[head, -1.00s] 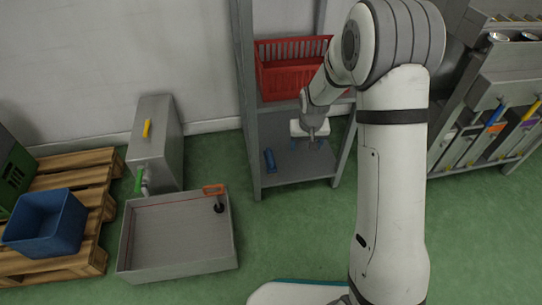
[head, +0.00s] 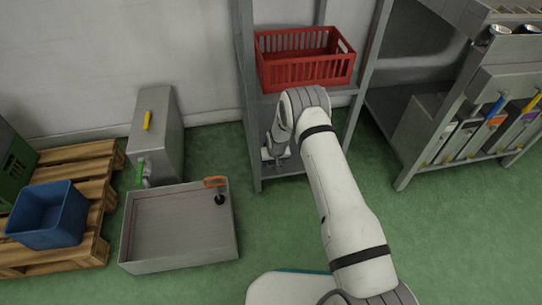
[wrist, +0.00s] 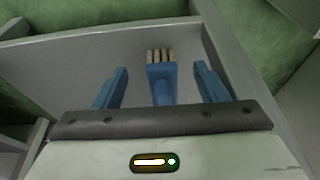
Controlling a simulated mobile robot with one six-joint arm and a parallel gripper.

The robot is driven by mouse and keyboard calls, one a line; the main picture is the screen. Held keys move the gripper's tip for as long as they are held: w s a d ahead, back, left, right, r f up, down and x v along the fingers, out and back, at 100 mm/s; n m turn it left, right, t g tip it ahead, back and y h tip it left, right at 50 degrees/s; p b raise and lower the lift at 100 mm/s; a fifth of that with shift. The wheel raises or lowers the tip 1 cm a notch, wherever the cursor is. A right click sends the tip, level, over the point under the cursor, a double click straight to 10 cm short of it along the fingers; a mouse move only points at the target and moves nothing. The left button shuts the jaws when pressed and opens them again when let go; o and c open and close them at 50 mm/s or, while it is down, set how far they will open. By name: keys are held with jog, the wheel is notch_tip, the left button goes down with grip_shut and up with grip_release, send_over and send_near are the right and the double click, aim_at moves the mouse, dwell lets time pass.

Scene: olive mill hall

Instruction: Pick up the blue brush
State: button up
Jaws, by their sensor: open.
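The blue brush (wrist: 162,84) lies on the grey lower shelf (wrist: 60,62), its pale bristles pointing away from my gripper in the wrist view. My gripper (wrist: 161,70) is open, with one blue finger on each side of the brush and a visible gap on both sides. The rear of the brush is hidden behind the gripper body. In the head view, my gripper (head: 275,156) is low at the shelf's left side, and I cannot pick out the brush there.
A red crate (head: 305,73) sits on the shelf above my gripper. Grey rack posts (head: 247,100) stand close by. A grey metal tray (head: 180,265) is on the floor at the left, near a blue bin (head: 45,235) on a wooden pallet. Green floor is open in front.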

jog(key=w+b, duration=0.1)
jog(key=w, duration=0.1)
jog(key=w+a+b, duration=0.1)
jog(key=w, duration=0.2)
jog(key=w+a+b, duration=0.1)
jog(key=w, duration=0.1)
jog(key=shift+w+a+f, duration=0.1)
jog(key=shift+w, duration=0.3)
jog(key=b+x, duration=0.3)
jog(key=x, duration=0.2)
jog(key=shift+c, duration=0.4)
grip_shut()
